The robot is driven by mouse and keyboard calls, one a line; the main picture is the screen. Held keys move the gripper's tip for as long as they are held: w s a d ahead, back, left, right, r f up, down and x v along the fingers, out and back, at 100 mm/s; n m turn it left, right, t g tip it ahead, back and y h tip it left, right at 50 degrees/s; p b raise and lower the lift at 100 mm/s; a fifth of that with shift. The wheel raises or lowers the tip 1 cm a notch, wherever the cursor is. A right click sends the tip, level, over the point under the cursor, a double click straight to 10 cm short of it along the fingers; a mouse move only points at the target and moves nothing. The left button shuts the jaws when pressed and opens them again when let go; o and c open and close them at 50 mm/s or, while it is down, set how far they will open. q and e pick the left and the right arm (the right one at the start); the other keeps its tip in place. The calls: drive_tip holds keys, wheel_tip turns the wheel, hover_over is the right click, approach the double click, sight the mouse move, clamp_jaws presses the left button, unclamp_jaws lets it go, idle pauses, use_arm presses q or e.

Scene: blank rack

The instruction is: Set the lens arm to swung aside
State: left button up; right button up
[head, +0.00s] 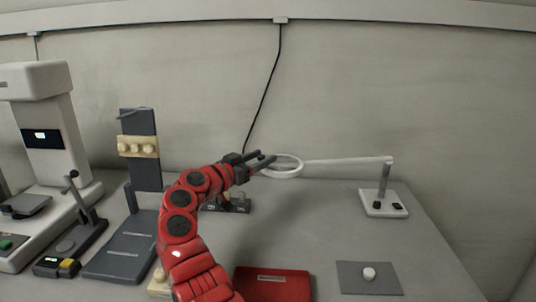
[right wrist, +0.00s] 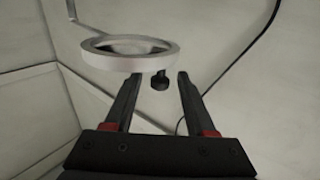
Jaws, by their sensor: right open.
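The lens arm (head: 345,162) is a thin pale bar reaching left from a grey post (head: 385,183) on a white base at the right. It ends in a white ring (head: 284,174) above the table. My right gripper (head: 268,158) is at the ring's left side, open. In the right wrist view, the ring (right wrist: 125,66) is above and partly in front of the left finger. A small dark knob (right wrist: 160,80) at the ring's edge appears between the open fingertips (right wrist: 160,76); I see no contact. My left gripper is not in view.
A red tray (head: 272,285) and a grey mat (head: 355,282) with a white knob (head: 369,273) lie in front. Grey stands and a white instrument (head: 52,140) fill the left. A black cable (head: 266,90) hangs on the wall behind. Table is clear below the lens arm.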

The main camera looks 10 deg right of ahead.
drive_tip(key=p+v, duration=0.1)
drive_tip(key=v, duration=1.3)
